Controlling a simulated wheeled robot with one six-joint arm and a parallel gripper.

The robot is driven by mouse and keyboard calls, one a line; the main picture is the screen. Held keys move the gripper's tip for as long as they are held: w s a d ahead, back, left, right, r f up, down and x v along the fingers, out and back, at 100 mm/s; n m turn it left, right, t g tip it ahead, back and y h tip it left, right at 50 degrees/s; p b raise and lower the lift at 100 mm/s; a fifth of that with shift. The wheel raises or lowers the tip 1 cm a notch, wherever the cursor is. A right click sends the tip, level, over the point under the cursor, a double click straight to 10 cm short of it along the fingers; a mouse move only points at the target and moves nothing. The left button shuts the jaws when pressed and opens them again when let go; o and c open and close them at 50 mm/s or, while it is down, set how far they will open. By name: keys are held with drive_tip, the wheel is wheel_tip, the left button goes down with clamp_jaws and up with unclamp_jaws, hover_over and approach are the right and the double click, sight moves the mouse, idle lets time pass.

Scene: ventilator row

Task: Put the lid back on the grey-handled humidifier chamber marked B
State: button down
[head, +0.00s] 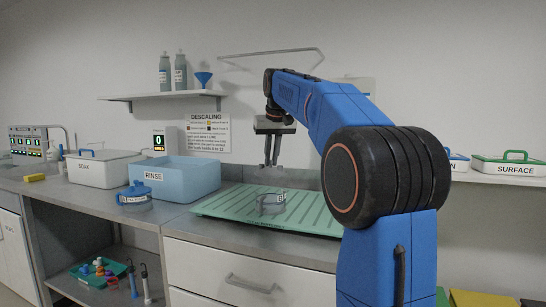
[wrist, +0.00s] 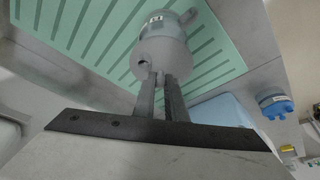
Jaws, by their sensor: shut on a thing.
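My gripper (head: 271,164) points straight down above the green draining mat, its two fingers close together. In the wrist view the fingertips (wrist: 161,78) meet the near part of a grey round piece, which I take as the grey lid (wrist: 165,58), with a small dark hole on it. The clear-walled chamber marked B (head: 270,205) stands upright on the mat below my gripper. Its label also shows in the wrist view, beyond the grey piece. The lid is hard to pick out in the head view, so I cannot tell its exact gap to the chamber.
The green mat (head: 222,208) lies on the counter. Left of it are a blue-lidded chamber (head: 134,194), a blue RINSE bin (head: 185,180) and a white SOAK bin (head: 100,172). A wall shelf (head: 175,97) holds bottles. The mat around the chamber is clear.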

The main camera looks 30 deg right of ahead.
sight(272, 169)
drive_tip(key=shift+f, duration=2.75)
drive_tip(key=shift+f, duration=0.15)
idle(0.4)
drive_tip(key=c, duration=1.2)
unclamp_jaws()
drive_tip(key=shift+r, duration=3.5)
